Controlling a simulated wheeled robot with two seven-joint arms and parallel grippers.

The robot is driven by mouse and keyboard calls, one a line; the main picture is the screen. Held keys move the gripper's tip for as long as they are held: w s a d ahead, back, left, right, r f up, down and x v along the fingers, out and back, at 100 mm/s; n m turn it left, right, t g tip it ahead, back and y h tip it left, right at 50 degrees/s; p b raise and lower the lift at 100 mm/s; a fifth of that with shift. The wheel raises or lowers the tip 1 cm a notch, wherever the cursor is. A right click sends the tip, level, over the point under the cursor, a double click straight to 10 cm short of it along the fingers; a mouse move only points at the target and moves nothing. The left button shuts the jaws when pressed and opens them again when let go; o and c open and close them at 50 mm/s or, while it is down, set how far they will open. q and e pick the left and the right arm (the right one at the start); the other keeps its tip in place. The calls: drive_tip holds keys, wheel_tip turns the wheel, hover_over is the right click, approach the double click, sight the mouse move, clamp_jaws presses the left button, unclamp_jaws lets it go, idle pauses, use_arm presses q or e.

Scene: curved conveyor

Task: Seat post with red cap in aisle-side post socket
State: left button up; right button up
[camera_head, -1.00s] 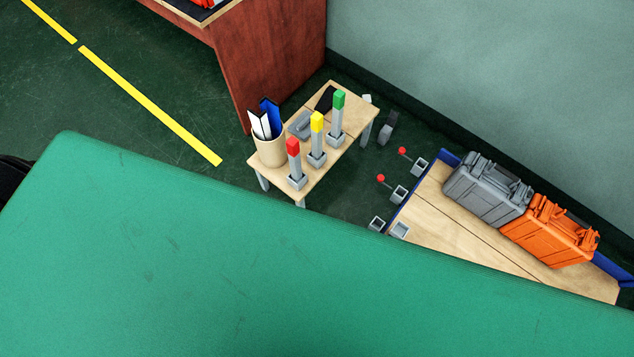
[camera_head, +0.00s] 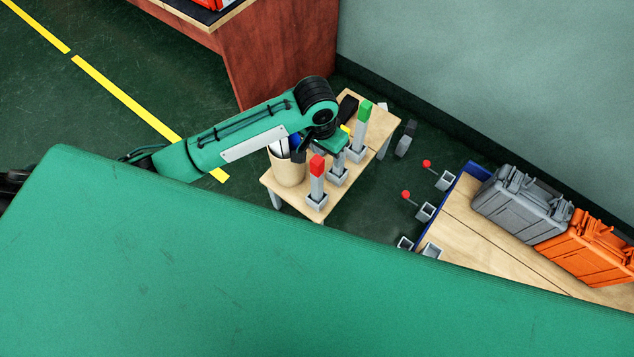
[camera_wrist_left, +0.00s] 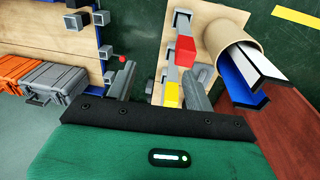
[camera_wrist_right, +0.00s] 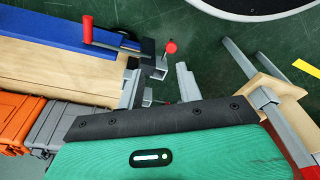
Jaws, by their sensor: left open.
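The post with the red cap (camera_head: 317,168) stands upright in a grey holder on the small wooden table, nearest of three capped posts. In the left wrist view its red cap (camera_wrist_left: 185,48) lies beyond the fingertips, beside the yellow cap (camera_wrist_left: 171,95). My left gripper (camera_wrist_left: 158,82) is open and empty above the posts; in the head view its arm partly covers the yellow-capped post. Grey square sockets (camera_head: 425,211) sit along the wooden deck's near end; I cannot tell which is aisle-side. My right gripper (camera_wrist_right: 158,90) is open and empty near a red-knobbed socket fixture (camera_wrist_right: 160,68).
The table also bears a green-capped post (camera_head: 363,112) and a beige cup (camera_head: 287,168) with binders. A grey case (camera_head: 520,203) and an orange case (camera_head: 590,245) stand on the deck (camera_head: 480,235). A green surface fills the foreground. Dark floor lies between table and deck.

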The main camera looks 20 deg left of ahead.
sight(317, 159)
use_arm(q)
drive_tip(key=shift+g+y, duration=0.3)
drive_tip(key=shift+y, duration=0.3)
drive_tip(key=a+f, duration=0.1)
drive_tip(key=f, duration=0.1)
drive_tip(key=w+f+b, duration=0.1)
drive_tip(key=f, duration=0.1)
drive_tip(key=a+f, duration=0.1)
drive_tip(key=f, duration=0.1)
drive_tip(key=shift+w+a, duration=0.2)
drive_tip(key=shift+a, duration=0.1)
drive_tip(key=f, duration=0.1)
drive_tip(key=f+b, duration=0.1)
drive_tip(key=f, duration=0.2)
drive_tip(key=shift+w+a+f, duration=0.15)
drive_tip(key=shift+w+f, duration=0.05)
drive_tip(key=shift+w, duration=0.1)
drive_tip(key=shift+f, duration=0.4)
drive_tip(key=shift+c, duration=1.3)
clamp_jaws()
use_arm(e)
drive_tip(key=r, duration=0.2)
drive_tip(key=w+r, duration=0.1)
drive_tip(key=r, duration=0.2)
drive_tip(key=shift+r, duration=0.15)
